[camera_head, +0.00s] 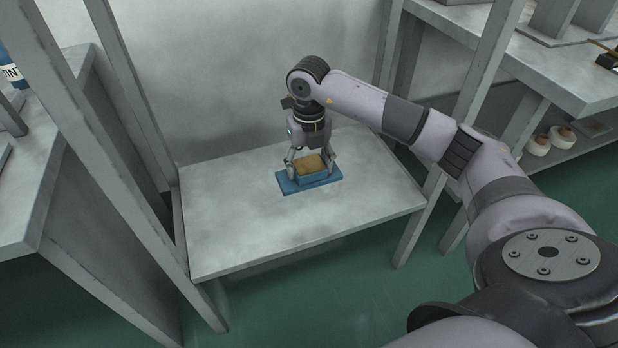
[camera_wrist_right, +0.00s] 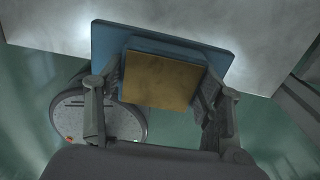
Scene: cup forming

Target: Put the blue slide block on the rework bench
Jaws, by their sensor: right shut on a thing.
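The blue slide block (camera_head: 324,181) has a flat blue base and a raised middle with a tan top (camera_head: 311,164). It is at the grey bench (camera_head: 240,235) in the head view, near the middle of the top. Whether it touches the surface I cannot tell. My right gripper (camera_head: 311,167) points down from above and is shut on the raised part, one finger on each side. In the right wrist view the blue base (camera_wrist_right: 215,57) and tan top (camera_wrist_right: 160,80) show between the fingers. My left gripper is not in view.
Grey posts (camera_head: 140,140) stand at the bench's left side and more posts stand at its right. Another bench (camera_head: 40,150) is at the left. A shelf unit (camera_head: 540,70) at the right holds white round parts (camera_head: 537,145). The bench top around the block is clear.

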